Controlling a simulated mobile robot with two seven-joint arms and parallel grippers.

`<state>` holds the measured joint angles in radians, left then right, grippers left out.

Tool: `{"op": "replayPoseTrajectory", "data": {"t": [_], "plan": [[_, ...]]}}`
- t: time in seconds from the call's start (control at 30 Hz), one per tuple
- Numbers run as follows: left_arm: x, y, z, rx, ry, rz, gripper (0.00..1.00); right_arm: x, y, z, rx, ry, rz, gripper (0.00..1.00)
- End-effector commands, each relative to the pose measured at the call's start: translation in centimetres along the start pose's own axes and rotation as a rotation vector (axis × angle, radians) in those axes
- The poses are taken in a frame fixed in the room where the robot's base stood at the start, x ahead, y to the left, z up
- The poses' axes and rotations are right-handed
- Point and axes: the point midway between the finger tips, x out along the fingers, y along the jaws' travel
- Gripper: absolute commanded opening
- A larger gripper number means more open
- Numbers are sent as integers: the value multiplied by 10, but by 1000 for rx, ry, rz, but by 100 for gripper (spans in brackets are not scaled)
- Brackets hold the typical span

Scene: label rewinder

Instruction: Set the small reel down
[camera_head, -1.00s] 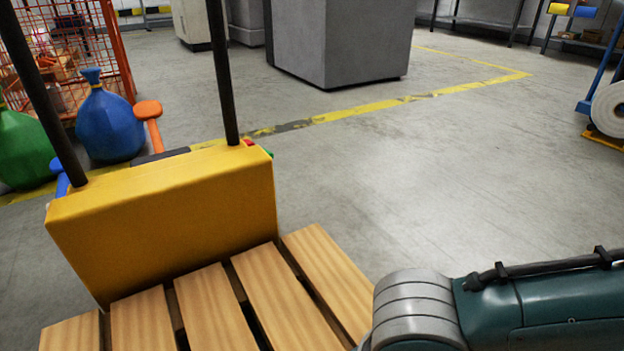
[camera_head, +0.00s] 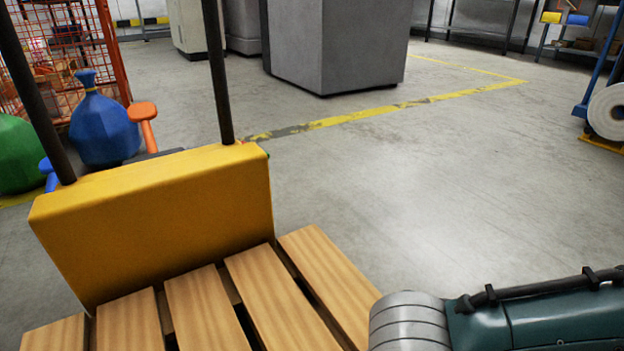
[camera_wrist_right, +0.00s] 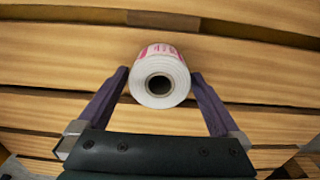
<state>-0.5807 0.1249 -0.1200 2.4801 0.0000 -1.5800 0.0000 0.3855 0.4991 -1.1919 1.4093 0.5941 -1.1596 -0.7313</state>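The small reel (camera_wrist_right: 161,77) is a white roll with pink print and a dark hollow core. It shows in the right wrist view with its core end facing the camera. My right gripper (camera_wrist_right: 160,74) has its two purple fingers at opposite sides of the reel, and the fingertips appear to touch it. Behind the reel are the wooden slats of a pallet (camera_wrist_right: 60,62). I cannot tell whether the reel rests on them. In the head view the pallet (camera_head: 285,295) is at the bottom, with my right arm beside it. The reel and both grippers are out of that view.
A yellow pallet-truck body (camera_head: 160,220) with dark uprights stands at the pallet's far end. Blue (camera_head: 103,128) and green (camera_head: 18,155) sacks are at left, near an orange cage (camera_head: 110,50). A large white roll (camera_head: 606,110) is at right. The floor between is clear.

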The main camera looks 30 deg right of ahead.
Motion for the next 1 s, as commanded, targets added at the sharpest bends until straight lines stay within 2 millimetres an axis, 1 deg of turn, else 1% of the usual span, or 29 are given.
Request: {"op": "replayPoseTrajectory", "data": {"t": [0.17, 0.27, 0.37, 0.47, 0.8, 0.93, 0.97, 1.0], "plan": [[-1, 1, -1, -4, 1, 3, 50, -2, 0, 0, 0, -1, 0, 100], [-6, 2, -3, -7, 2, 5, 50, -8, 0, 0, 1, -1, 0, 100], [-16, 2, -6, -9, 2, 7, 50, -19, 0, 0, 0, -1, 0, 100], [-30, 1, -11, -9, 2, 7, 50, -35, 0, 0, 0, 0, 0, 100], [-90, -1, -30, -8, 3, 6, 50, -106, 0, 0, 1, 0, 1, 100], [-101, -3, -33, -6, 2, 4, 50, -122, 0, 0, 2, 1, 0, 100], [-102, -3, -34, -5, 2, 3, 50, -124, -1, -2, 4, 5, 0, 100], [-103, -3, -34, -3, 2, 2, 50, -126, -3, -8, 13, 19, 1, 100]]}}
